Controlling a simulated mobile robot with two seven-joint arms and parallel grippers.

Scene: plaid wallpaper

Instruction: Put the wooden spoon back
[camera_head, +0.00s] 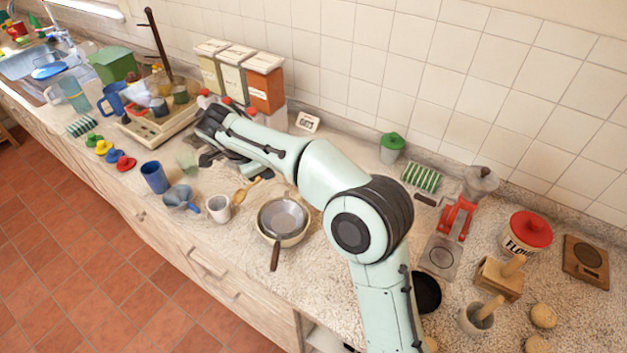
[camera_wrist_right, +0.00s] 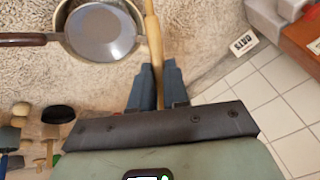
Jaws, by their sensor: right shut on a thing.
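The wooden spoon's handle (camera_wrist_right: 153,35) runs down from the top of the wrist view to between the fingers of my right gripper (camera_wrist_right: 157,88). The fingers are shut on it. In the head view, the wooden spoon (camera_head: 243,191) shows with its bowl end beside a white mug (camera_head: 219,208), and its other end runs toward my right arm. My right arm reaches to the upper left over the counter, and its fingertips are hard to make out there. My left gripper is not in view.
A pan with a strainer (camera_head: 283,219) sits right of the spoon. A blue cup (camera_head: 155,177) and a blue-grey funnel (camera_head: 180,198) stand to the left. Canisters (camera_head: 263,82) line the back wall behind my arm. A small label card (camera_head: 307,122) stands near them.

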